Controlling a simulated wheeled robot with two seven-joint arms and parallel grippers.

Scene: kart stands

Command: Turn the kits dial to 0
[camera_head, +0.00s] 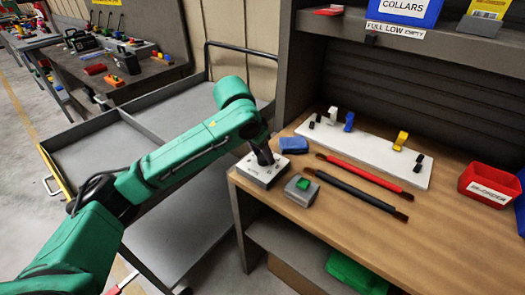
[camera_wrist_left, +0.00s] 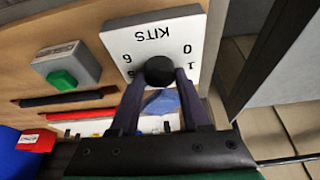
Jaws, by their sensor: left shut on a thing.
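The kits dial is a white box (camera_head: 262,172) at the left front corner of the wooden bench. In the left wrist view the box (camera_wrist_left: 127,40) carries the word KITS and printed digits, with the 0 clear at its upper right. Its round black knob (camera_wrist_left: 159,69) sits between the fingertips of my left gripper (camera_wrist_left: 161,76). My left gripper (camera_head: 264,160) reaches down onto the box and is shut on the knob. The fingers cover the lower part of the face. No pointer mark shows on the knob, so its setting cannot be read. My right gripper is in neither view.
A grey box with a green button (camera_head: 303,184) stands right beside the dial. A blue block (camera_head: 294,145), a red rod (camera_head: 370,175) and a black rod (camera_head: 355,190) lie near. A white board (camera_head: 370,150) with clips is behind. A grey cart (camera_head: 95,150) stands left.

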